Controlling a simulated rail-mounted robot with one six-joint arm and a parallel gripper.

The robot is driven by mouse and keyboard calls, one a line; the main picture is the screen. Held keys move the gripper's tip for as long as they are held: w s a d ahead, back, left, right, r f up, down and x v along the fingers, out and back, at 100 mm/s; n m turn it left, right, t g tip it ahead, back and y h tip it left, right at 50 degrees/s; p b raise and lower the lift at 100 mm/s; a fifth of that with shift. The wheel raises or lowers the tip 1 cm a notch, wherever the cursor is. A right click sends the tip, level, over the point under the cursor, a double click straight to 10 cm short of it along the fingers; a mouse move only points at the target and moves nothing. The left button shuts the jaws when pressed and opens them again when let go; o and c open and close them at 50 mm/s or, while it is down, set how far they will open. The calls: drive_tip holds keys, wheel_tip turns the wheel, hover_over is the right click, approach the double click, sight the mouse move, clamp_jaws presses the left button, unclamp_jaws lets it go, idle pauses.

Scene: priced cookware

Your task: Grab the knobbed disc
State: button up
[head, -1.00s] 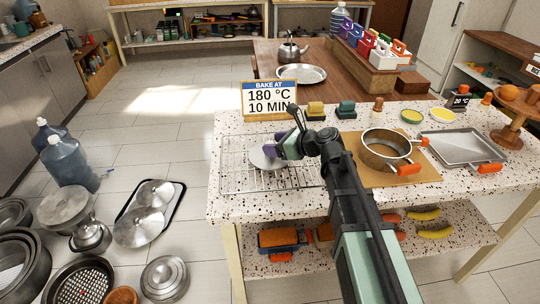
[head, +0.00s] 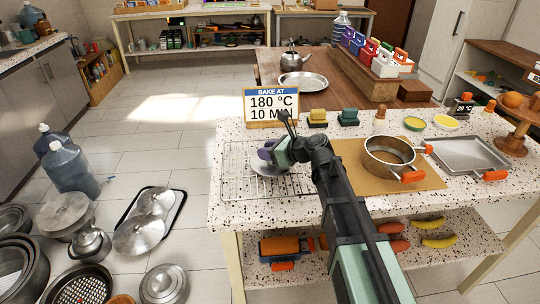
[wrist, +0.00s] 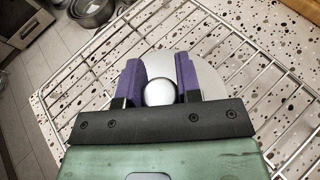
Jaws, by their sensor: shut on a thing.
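The knobbed disc is a round, silvery lid with a ball-shaped knob. In the head view the disc (head: 268,168) lies at the wire rack (head: 237,180) on the speckled counter, partly hidden by my gripper (head: 268,152). In the wrist view the disc (wrist: 212,82) shows behind the fingers, over the rack's bars. My gripper (wrist: 160,85) has purple finger pads on both sides of the knob (wrist: 159,92) and is shut on it. I cannot tell whether the disc still touches the rack.
A sign (head: 270,104) stands behind the rack. A saucepan (head: 389,156) on a tan board (head: 350,178) and a grey tray (head: 466,153) are to the right. Bottles and several pots and lids stand on the floor at left.

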wheel_tip(320, 180, up, 20)
drive_tip(key=p, duration=2)
